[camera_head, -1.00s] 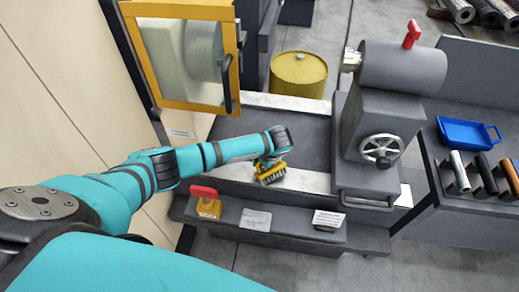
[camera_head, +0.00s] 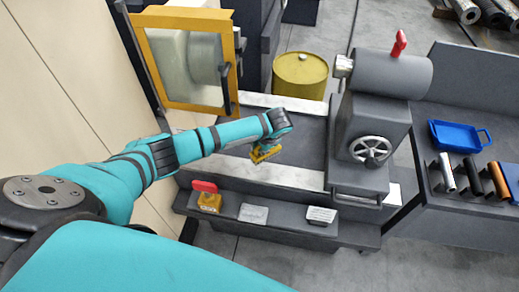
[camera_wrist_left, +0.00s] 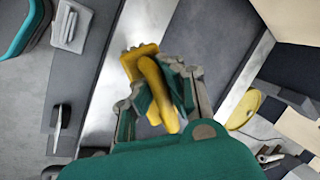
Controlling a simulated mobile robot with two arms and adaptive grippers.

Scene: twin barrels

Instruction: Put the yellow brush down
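The yellow brush (camera_head: 262,155) is in my left gripper (camera_head: 271,146), above the dark bed of the lathe-like machine near its pale front rail. The gripper hides part of the brush in the head view. In the left wrist view, the brush's yellow body (camera_wrist_left: 155,88) lies between the two fingers of my left gripper (camera_wrist_left: 162,88), which are closed around it. The bristle side is not clear there. I cannot tell whether the brush touches the bed. My right gripper is not in view.
The grey machine head with its handwheel (camera_head: 370,150) stands right of the brush. A yellow-framed door (camera_head: 234,60) stands behind left. A yellow barrel (camera_head: 300,78) is behind. A red-handled yellow box (camera_head: 209,202) sits on the front shelf. A blue tray (camera_head: 453,146) lies at right.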

